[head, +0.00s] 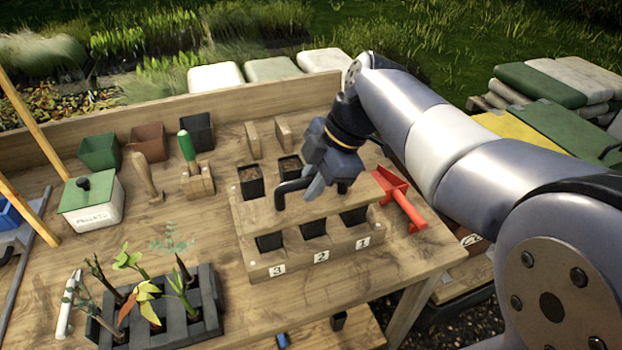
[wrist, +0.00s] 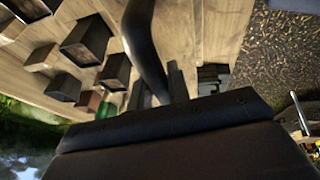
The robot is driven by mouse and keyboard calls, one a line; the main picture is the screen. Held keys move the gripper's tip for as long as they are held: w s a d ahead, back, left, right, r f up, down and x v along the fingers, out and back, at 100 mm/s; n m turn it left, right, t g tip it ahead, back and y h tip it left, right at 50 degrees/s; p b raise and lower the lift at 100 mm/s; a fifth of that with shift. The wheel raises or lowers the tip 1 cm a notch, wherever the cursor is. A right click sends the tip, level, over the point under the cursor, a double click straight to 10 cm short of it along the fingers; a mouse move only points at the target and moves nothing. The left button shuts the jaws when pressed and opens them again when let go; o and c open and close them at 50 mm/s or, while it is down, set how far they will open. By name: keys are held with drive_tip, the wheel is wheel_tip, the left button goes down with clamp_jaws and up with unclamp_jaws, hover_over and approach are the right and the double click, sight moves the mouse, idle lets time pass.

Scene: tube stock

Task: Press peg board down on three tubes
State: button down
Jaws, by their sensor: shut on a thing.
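The peg board (head: 265,213) is a long wooden board with a black bar handle (head: 290,186), lying across the front row of tubes in the head view. My gripper (head: 316,186) is shut on this handle from above; the curved black handle also shows in the wrist view (wrist: 146,45). Three dark square tubes, (head: 269,242), (head: 313,229) and (head: 353,215), show under the board in a wooden rack (head: 300,258) labelled 3, 2, 1. The board hides their tops, and I cannot tell whether it touches them. Its pegs are hidden.
Two more dark tubes (head: 251,182) stand behind the board. A red scoop (head: 402,203) lies to its right. At left are a white box with green lid (head: 92,205), hand tools (head: 147,178) and a grey seedling tray (head: 207,300). Coloured pots (head: 148,142) stand behind.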

drive_tip(key=shift+r+p, duration=3.45)
drive_tip(key=shift+r, duration=1.5)
